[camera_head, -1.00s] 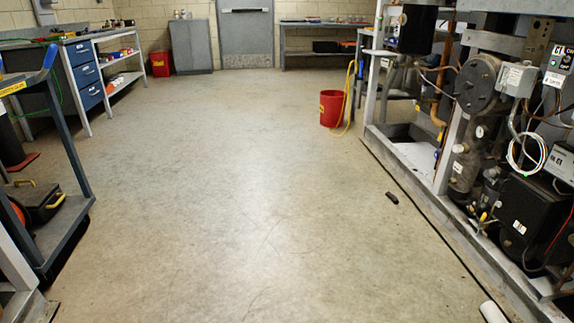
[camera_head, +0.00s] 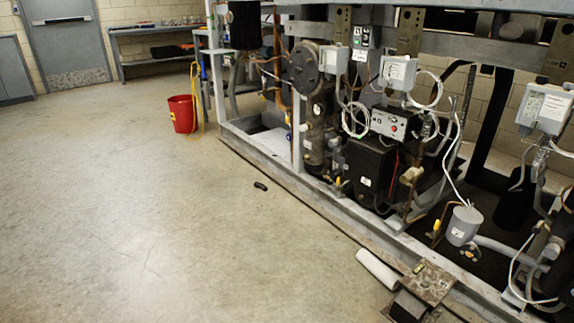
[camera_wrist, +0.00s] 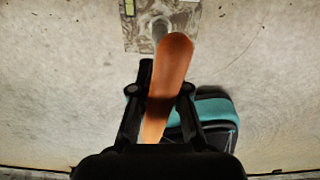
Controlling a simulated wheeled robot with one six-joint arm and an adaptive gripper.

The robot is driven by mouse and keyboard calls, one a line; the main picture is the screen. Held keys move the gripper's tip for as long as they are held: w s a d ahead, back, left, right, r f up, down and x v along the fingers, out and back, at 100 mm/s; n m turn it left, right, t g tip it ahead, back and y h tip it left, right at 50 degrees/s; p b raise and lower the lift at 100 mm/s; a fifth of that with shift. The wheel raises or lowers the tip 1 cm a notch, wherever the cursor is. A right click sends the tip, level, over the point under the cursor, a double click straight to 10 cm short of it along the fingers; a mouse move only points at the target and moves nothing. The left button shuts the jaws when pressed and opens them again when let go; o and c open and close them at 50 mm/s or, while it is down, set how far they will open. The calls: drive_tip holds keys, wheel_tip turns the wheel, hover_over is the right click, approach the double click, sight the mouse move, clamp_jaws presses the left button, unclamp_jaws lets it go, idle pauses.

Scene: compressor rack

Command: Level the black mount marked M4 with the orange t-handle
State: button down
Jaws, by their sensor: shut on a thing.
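The orange t-handle (camera_wrist: 170,75) is in the wrist view, between the two black fingers of my gripper (camera_wrist: 158,100). My gripper is shut on it. The handle's rounded end points to the top of the picture, over the edge of a worn metal plate (camera_wrist: 185,22) with a yellow-green label. I cannot tell whether handle and plate touch. My gripper is not seen in the head view. I cannot make out a black mount marked M4 in either view.
The compressor rack (camera_head: 270,160) fills the right of the head view. A worn metal plate (camera_head: 432,284) on a dark block and a white roll (camera_head: 378,269) sit by its front rail. A small dark object (camera_head: 260,186) and a red bucket (camera_head: 183,113) are on the floor. The left floor is clear.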

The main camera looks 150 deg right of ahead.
drive_tip(key=shift+r, duration=0.1)
drive_tip(key=shift+r+p, duration=1.6)
drive_tip(key=shift+r, duration=0.85)
